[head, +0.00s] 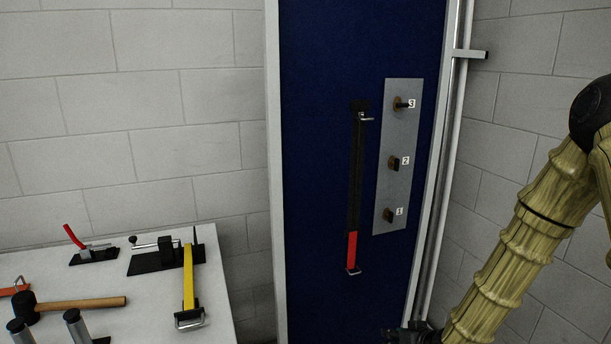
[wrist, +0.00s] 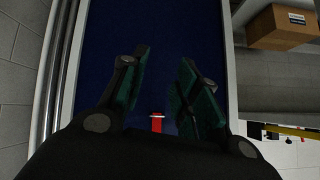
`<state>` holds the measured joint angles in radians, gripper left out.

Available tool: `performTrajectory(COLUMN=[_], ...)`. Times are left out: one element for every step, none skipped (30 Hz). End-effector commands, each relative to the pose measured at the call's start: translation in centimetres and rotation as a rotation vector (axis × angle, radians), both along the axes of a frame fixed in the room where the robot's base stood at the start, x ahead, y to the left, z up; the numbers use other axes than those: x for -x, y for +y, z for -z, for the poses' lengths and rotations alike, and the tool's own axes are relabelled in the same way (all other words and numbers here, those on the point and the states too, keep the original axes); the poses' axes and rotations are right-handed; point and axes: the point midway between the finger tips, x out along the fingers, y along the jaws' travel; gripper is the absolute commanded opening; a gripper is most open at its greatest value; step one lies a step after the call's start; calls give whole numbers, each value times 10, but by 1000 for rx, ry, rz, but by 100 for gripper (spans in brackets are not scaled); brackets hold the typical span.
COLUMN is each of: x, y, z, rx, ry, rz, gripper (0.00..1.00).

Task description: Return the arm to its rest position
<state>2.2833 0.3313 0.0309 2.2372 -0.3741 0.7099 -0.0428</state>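My arm (head: 530,235), in a ribbed yellowish cover, reaches down from the right edge in the head view. The dark end of my gripper (head: 408,335) shows only partly at the bottom edge, in front of the blue panel (head: 318,160). In the wrist view my gripper (wrist: 163,62) is open, with its two green-padded fingers apart and nothing held between them. The red end of a hanging black-and-red bar (wrist: 157,124) shows beyond the fingers. In the head view this bar (head: 354,185) hangs upright on the blue panel.
A grey plate (head: 392,185) with knobs numbered 1 to 3 is right of the bar. A white table (head: 140,305) at lower left holds clamps, a mallet (head: 80,304) and a yellow-handled tool (head: 188,285). A cardboard box (wrist: 283,26) sits on a shelf in the wrist view.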

Motion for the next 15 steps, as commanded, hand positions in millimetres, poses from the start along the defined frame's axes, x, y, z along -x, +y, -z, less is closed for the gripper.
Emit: performTrajectory(x=[21,33,48,60,73,89,102,115,134,147,161,180,195,209,229], y=[4,5,7,8,9,11,12,13,13,14,15,15,15,15,15], z=[23,35,50,61,72,86,96,106,118,126,135,145,152,159,168], rx=[8,13,19,24,30,37,44,49,59,66,73,83,92,100,112], ry=[57,88,128,157,188,228,257,286,326,355,384,423,452,480,519], rz=[5,9,17,22,27,33,39,43,50,55,59,66,70,74,81], gripper=[31,31,31,31,31,31,31,31,31,31,31,31,31,31,31])
